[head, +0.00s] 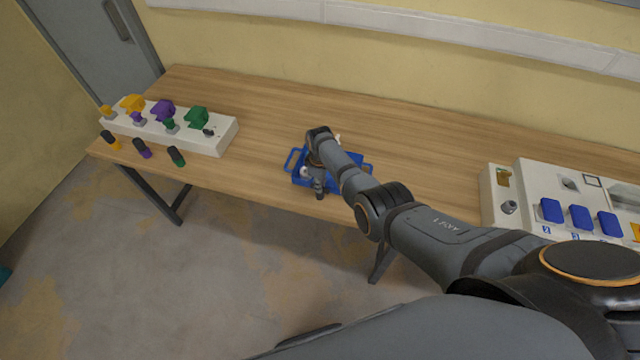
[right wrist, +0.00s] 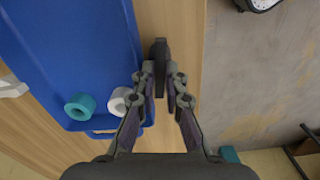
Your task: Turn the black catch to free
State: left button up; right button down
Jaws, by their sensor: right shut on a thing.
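My right gripper (head: 319,192) is over the front side of a blue tray (head: 297,170) near the middle of the table's front edge. In the right wrist view my gripper (right wrist: 162,78) is shut on a small dark piece, the black catch (right wrist: 160,51), which stands up between the fingertips. The catch is beside the blue tray (right wrist: 75,40), over a strip of wood. The fingers hide its lower part, and I cannot tell its exact turn. My left gripper is out of view.
A teal roll (right wrist: 80,106) and a white roll (right wrist: 120,100) are at the tray. A white box with coloured pieces (head: 215,138) stands at the left; a white panel with blue covers (head: 530,180) is at the right. Bare wood (head: 255,105) lies behind the tray.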

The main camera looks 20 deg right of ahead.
jog(key=shift+n, duration=0.8)
jog(key=c, duration=1.4)
grip_release()
notch_tip(320, 180, up, 12)
